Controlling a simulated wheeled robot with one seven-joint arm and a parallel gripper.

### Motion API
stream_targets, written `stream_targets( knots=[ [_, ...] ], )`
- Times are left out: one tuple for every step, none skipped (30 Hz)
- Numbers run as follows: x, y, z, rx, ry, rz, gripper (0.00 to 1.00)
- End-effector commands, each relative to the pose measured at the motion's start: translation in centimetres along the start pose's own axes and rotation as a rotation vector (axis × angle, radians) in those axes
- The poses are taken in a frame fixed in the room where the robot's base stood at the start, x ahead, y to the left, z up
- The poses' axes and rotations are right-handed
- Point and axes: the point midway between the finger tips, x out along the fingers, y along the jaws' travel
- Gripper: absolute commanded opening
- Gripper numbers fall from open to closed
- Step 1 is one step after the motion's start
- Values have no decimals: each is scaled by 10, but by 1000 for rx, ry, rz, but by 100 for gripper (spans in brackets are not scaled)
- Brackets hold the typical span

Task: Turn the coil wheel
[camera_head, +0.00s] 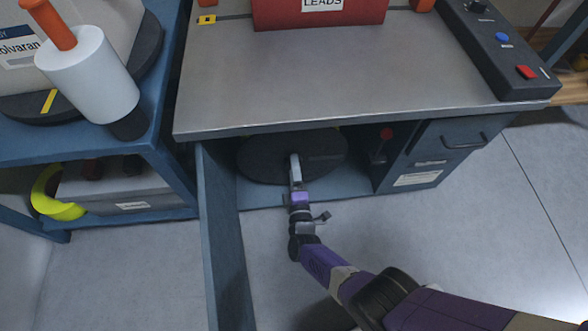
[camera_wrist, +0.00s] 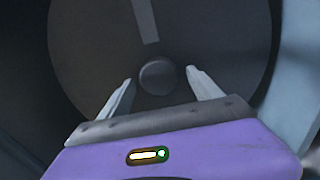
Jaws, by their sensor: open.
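The coil wheel is a dark round disc (camera_head: 325,155) in the open bay under the workbench. In the wrist view the disc (camera_wrist: 205,55) fills the middle, with a round dark knob (camera_wrist: 158,77) at its centre and a grey radial stripe (camera_wrist: 145,20) above the knob. My gripper (camera_head: 295,158) reaches into the bay and lies in front of the disc. In the wrist view my gripper (camera_wrist: 158,80) is open, with one finger on each side of the knob. Whether the fingertips touch the disc or knob cannot be told.
The grey benchtop (camera_head: 330,75) overhangs the bay. An open blue door (camera_head: 222,235) stands left of my arm. A drawer unit (camera_head: 440,145) and a red-knobbed lever (camera_head: 385,135) are on the right. A blue shelf (camera_head: 150,140) stands left. The floor in front is clear.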

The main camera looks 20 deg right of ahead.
Motion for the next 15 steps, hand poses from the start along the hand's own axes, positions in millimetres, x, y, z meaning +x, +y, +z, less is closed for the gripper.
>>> stream_targets(
  knots=[
    [0, 0, 0, 0, 0, 0, 74],
    [-1, 0, 0, 0, 0, 0, 74],
    [-2, 0, 0, 0, 0, 0, 74],
    [-4, 1, 0, 0, 0, 0, 74],
    [-6, 1, 0, 0, 0, -1, 74],
    [-11, 2, 0, 0, 1, -1, 74],
    [-15, 2, -1, -1, 2, -2, 74],
    [-20, 2, -1, -2, 3, -3, 74],
    [-27, 2, 0, -2, 3, -2, 74],
    [-32, 3, -1, -2, 3, -3, 74],
    [-37, 2, -1, -1, 4, -3, 74],
    [-44, 2, -1, -2, 4, -2, 74],
    [-49, 2, -1, -2, 3, -3, 74],
    [-53, 2, -1, -2, 3, -3, 74],
    [-59, 2, -1, -2, 4, -1, 74]
  ],
)
